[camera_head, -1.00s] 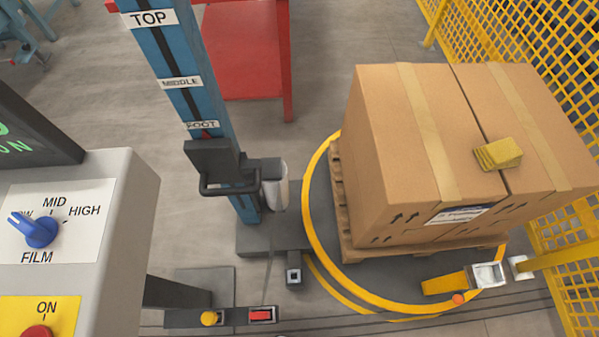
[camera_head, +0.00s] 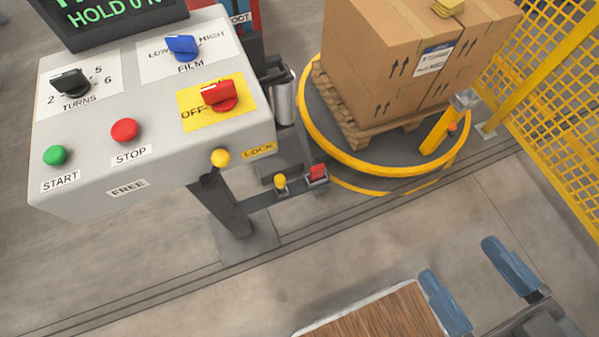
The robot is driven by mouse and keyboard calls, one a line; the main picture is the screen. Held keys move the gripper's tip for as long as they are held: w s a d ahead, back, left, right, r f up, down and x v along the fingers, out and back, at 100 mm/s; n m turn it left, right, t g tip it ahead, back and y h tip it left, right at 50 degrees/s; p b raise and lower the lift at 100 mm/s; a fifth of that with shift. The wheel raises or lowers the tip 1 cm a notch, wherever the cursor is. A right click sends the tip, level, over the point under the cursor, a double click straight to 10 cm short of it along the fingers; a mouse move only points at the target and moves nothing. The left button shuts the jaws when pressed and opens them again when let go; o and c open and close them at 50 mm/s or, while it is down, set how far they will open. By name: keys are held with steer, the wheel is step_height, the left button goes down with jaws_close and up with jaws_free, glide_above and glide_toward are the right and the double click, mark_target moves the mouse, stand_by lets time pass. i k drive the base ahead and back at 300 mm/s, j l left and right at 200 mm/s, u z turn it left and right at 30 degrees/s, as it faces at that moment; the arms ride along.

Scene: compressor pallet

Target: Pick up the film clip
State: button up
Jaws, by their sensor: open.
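I cannot make out a film clip for certain. A small yellow item (camera_head: 447,8) lies on top of the carton, partly cut off by the upper edge; I cannot tell what it is. My gripper (camera_head: 462,262) is at the lower right with its two blue fingers spread and nothing visible between them. It is well apart from the yellow item and the carton, over the near floor.
A grey control panel (camera_head: 200,165) fills the upper left. The carton (camera_head: 385,60) stands on a wooden pallet (camera_head: 340,112) on the yellow-rimmed turntable (camera_head: 375,165). A yellow mesh fence (camera_head: 560,130) bounds the right. A wooden-topped surface (camera_head: 370,318) is left of my gripper. Floor between is clear.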

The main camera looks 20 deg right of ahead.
mark_target(317, 171)
steer(key=l+u, duration=0.1)
steer(key=u, duration=1.3)
steer(key=k+l+u, duration=0.15)
steer(key=l, duration=0.3)
steer(key=k+l+u, duration=0.1)
steer(key=k+l, duration=0.3)
